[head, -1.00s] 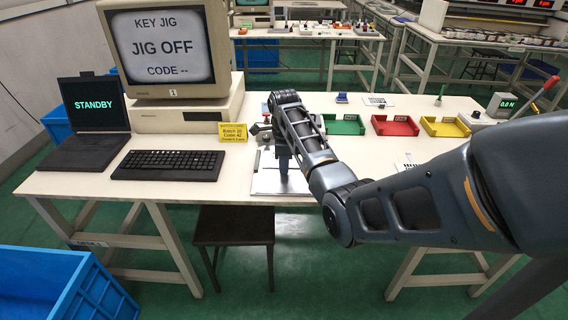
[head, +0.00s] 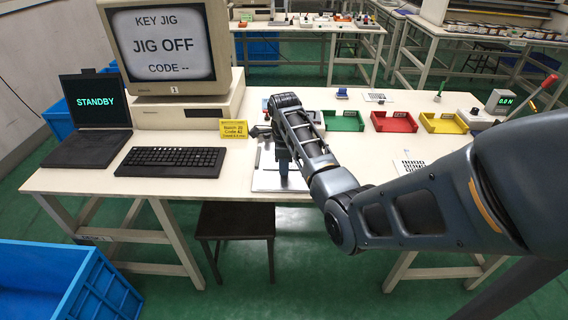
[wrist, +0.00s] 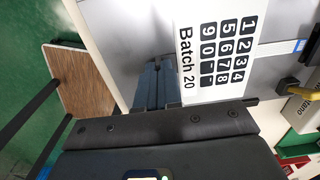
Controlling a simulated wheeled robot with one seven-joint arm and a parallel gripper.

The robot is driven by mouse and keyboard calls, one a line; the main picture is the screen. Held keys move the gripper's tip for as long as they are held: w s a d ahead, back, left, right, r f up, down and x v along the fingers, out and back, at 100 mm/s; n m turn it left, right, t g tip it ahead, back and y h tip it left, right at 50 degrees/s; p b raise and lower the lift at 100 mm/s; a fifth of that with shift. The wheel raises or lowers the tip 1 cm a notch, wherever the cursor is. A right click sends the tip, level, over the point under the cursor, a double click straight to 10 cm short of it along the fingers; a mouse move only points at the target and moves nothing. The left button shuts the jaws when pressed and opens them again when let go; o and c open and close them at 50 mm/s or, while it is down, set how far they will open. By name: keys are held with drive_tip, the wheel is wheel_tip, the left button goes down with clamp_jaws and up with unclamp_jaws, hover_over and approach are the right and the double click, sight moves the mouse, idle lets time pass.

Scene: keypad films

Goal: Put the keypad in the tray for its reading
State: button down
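A white keypad film (wrist: 222,45) printed with number keys and "Batch 20" lies on a grey plate in the wrist view. In the head view my arm hides it; the plate (head: 272,180) shows beside my gripper. My gripper (wrist: 155,68) is beside the keypad's "Batch 20" edge, its two blue-grey fingers together with nothing visible between them. I cannot tell whether they touch the plate. Three open trays stand toward the back right of the table: green (head: 343,121), red (head: 394,122) and yellow (head: 443,123).
The monitor (head: 163,45) reads "JIG OFF" and "CODE --"; the laptop (head: 95,103) reads "STANDBY". A keyboard (head: 169,162) and yellow sign (head: 237,129) are left of my gripper. Another printed keypad sheet (head: 408,166) lies front right. A meter (head: 499,101) reads 0.0 N.

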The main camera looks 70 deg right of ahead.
drive_tip(key=shift+a+r+p, duration=0.25)
drive_tip(key=shift+r+p, duration=0.1)
drive_tip(key=shift+p, duration=0.25)
drive_tip(key=a+r+p, duration=0.1)
drive_tip(key=s+a+p, duration=0.1)
drive_tip(key=p, duration=0.1)
drive_tip(key=shift+a+r+p, duration=0.1)
drive_tip(key=shift+r+p, duration=0.2)
drive_tip(key=shift+r, duration=0.1)
drive_tip(key=shift+s+a+r+p, duration=0.25)
drive_tip(key=shift+a+p, duration=0.1)
drive_tip(key=shift+p, duration=0.15)
drive_tip(key=shift+a, duration=0.15)
